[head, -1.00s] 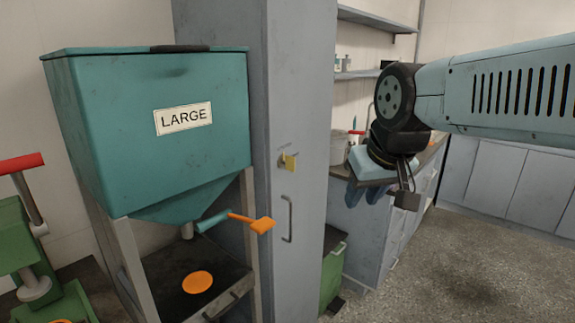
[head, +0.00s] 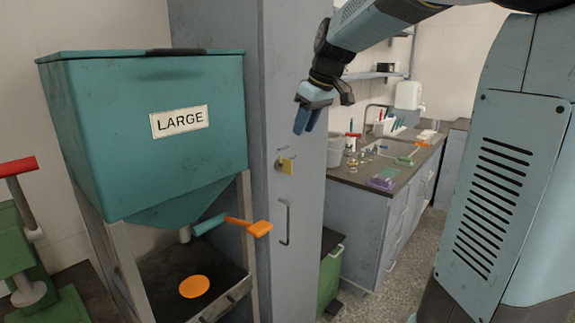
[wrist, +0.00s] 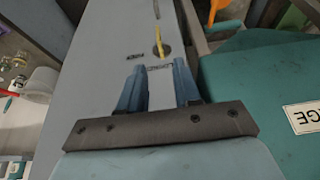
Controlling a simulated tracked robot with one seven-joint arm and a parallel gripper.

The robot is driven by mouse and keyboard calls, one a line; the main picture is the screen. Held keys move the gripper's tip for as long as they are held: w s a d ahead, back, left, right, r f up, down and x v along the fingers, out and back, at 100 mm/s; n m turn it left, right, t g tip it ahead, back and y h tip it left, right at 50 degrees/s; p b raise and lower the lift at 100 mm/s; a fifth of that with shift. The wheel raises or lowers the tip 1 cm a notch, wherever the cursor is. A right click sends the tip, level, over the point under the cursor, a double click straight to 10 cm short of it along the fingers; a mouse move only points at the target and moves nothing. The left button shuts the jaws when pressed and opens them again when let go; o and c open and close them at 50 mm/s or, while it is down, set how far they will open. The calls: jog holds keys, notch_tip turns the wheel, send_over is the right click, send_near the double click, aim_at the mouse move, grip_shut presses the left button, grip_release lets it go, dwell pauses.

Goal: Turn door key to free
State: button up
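The door key (head: 288,166) is a small yellow key in a round dark lock on the front of the tall grey cabinet (head: 300,60). In the wrist view the key (wrist: 158,42) stands out from the lock ahead of my fingertips, with small lettering on the door around it. My gripper (head: 306,119) is in front of the cabinet, above and slightly right of the key, fingers pointing down. In the wrist view my gripper (wrist: 158,82) has its two blue fingers apart with nothing between them. It does not touch the key.
A teal hopper (head: 150,130) labelled LARGE, with an orange-ended lever (head: 258,228), stands left of the cabinet. The cabinet's door handle (head: 285,221) is below the key. A counter (head: 350,177) with a sink and several small items is to the right. A green bin (head: 330,275) stands low beside the cabinet.

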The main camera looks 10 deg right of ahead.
aim_at(288, 174)
jog(key=x, duration=1.4)
jog(key=shift+w+a+r, duration=0.1)
jog(key=shift+w, duration=0.3)
grip_shut()
